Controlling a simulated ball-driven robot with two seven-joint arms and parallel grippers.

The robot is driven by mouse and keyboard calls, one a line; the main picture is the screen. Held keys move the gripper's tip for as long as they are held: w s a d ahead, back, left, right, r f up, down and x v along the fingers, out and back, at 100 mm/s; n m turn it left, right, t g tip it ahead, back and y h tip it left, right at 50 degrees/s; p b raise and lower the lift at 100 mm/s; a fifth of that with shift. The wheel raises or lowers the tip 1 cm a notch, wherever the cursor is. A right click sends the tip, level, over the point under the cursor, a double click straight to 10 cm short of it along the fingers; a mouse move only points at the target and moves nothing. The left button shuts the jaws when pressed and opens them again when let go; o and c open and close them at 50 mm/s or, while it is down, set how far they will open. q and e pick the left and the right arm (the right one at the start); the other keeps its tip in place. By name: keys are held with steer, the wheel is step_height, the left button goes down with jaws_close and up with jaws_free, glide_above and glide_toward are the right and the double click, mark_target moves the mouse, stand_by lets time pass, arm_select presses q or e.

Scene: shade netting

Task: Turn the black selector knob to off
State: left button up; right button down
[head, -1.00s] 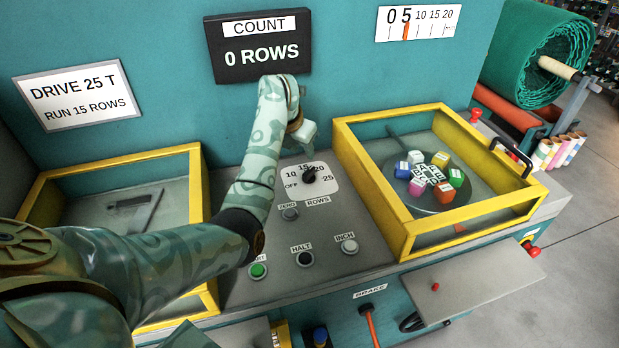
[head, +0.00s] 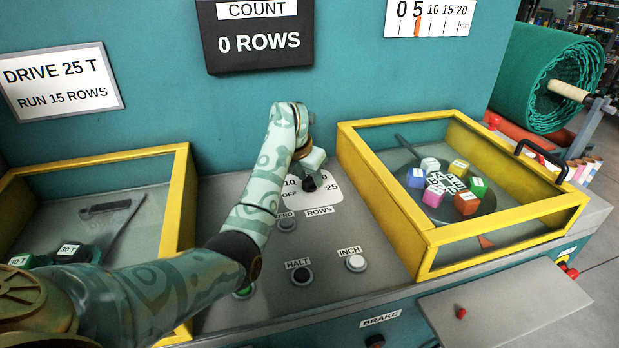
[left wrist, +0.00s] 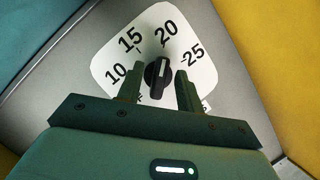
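The black selector knob (head: 308,185) stands on a white dial plate (head: 328,193) marked OFF, 10, 15, 20 and 25 on the sloping panel. In the left wrist view the knob (left wrist: 157,78) has a white pointer line directed toward 20. My left gripper (head: 311,172) is just above the knob in the head view and hides part of the dial. In the left wrist view my left gripper (left wrist: 160,88) is open, one finger on each side of the knob, with visible gaps. The OFF mark is mostly hidden behind a finger there. My right gripper is not in view.
Yellow-framed guards stand left (head: 184,215) and right (head: 410,225) of the panel. A count display (head: 258,42) reads 0 ROWS.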

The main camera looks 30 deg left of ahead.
arm_select(q)
jaws_close()
